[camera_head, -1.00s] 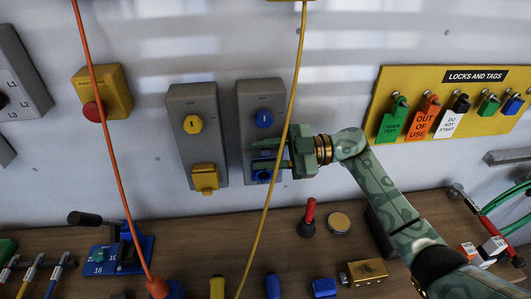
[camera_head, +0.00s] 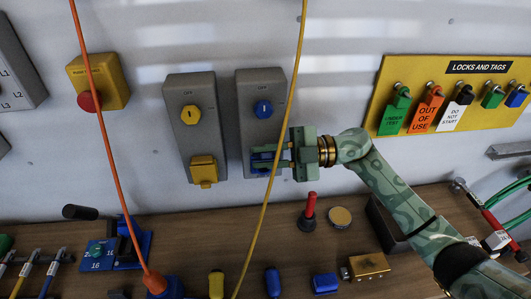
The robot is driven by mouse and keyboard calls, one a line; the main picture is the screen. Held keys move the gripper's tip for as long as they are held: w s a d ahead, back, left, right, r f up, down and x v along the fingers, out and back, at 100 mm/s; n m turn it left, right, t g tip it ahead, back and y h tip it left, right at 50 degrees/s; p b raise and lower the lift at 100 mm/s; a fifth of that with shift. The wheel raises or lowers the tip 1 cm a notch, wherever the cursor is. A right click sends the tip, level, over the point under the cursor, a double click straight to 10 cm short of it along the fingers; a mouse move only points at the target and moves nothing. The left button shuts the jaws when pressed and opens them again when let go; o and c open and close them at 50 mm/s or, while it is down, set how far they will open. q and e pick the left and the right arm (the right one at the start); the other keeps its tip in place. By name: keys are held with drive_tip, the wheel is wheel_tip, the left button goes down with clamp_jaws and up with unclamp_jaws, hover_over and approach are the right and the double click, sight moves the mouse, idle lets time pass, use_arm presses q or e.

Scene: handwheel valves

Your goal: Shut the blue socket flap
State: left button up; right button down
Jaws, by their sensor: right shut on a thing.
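The blue socket flap (camera_head: 262,158) is on the lower part of the right grey switch box (camera_head: 246,105), below a blue knob (camera_head: 263,109). My right gripper (camera_head: 266,157) reaches in from the right. Its fingers point left and are shut on the flap. The fingers and the yellow cord partly hide the flap and the socket, so its exact angle is hard to tell. My left gripper is not in view.
A grey box with a yellow knob and shut yellow flap (camera_head: 203,169) stands to the left. The yellow cord (camera_head: 274,155) hangs in front of my fingers. An orange cord (camera_head: 100,135) hangs further left. Lock tags (camera_head: 429,107) hang at right. Several items lie on the bench.

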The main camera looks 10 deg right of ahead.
drive_tip(key=shift+s+f+n+b, duration=0.25)
drive_tip(key=shift+n+b, duration=0.15)
drive_tip(key=shift+n, duration=0.25)
drive_tip(key=shift+s+f+n+b, duration=0.25)
drive_tip(key=shift+n+b, duration=0.15)
drive_tip(key=shift+n, duration=0.25)
drive_tip(key=c, duration=1.4)
unclamp_jaws()
drive_tip(key=shift+d, duration=0.1)
drive_tip(key=d+b, duration=0.3)
drive_tip(key=d, duration=1.3)
drive_tip(key=shift+d, duration=0.15)
